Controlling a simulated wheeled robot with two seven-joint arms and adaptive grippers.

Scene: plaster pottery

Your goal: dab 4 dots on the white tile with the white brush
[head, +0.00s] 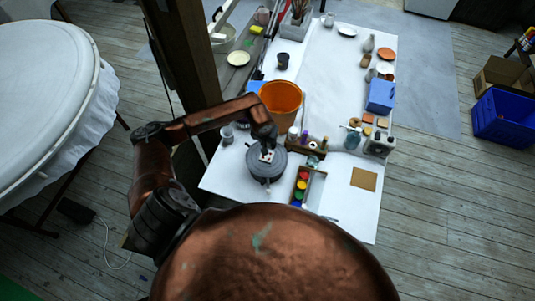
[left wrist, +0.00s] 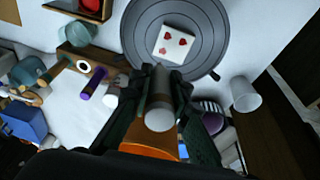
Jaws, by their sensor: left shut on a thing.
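The white tile (left wrist: 176,46) lies on a round grey turntable (left wrist: 205,22) and carries three red dots in the left wrist view. In the head view the tile (head: 267,156) shows small on the turntable (head: 266,176), partly under my left gripper (head: 265,141). My left gripper, also in the left wrist view (left wrist: 158,98), is shut on the white brush (left wrist: 160,115), seen nearly end-on as a pale cylinder. The brush's tip is hidden, and I cannot tell whether it touches the tile. My right gripper is in neither view.
A paint box (head: 300,190) with several coloured pots stands right of the turntable. An orange bucket (head: 281,97) stands behind it. Bare table lies in front, and a tan square (head: 364,179) lies further right.

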